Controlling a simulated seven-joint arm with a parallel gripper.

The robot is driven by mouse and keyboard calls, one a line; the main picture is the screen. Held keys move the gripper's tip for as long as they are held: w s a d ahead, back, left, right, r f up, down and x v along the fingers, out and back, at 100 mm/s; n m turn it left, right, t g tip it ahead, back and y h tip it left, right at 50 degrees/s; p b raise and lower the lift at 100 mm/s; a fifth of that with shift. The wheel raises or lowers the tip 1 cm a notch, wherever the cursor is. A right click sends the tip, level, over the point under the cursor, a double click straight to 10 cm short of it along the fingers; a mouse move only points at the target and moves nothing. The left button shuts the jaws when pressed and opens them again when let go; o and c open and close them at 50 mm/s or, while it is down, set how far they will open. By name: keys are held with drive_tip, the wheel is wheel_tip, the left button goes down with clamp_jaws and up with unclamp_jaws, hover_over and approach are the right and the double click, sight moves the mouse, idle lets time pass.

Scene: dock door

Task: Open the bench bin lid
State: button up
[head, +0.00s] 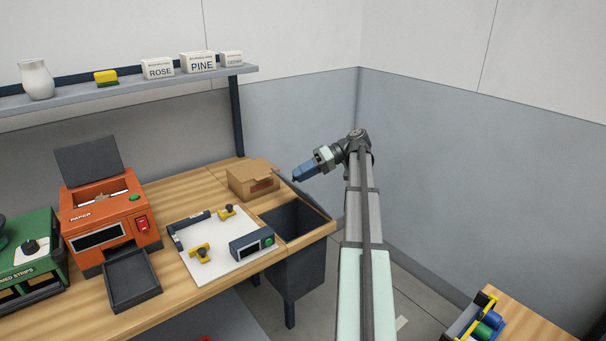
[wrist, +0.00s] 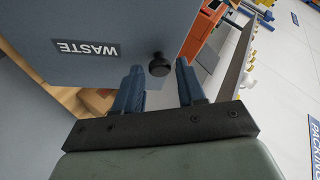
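The bench bin (head: 310,262) is a dark grey box set into the right end of the bench; its top looks like a dark recess. In the wrist view a large blue-grey panel (wrist: 115,22) carries a WASTE label (wrist: 86,48) and a round black knob (wrist: 159,65). I cannot make out this panel or knob in the head view, so the lid's exact angle is unclear.
Grey walls enclose the back and right. A second table (head: 535,325) is at lower right.

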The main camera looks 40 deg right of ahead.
drive_tip(key=shift+o, duration=1)
drive_tip(key=shift+a, duration=0.1)
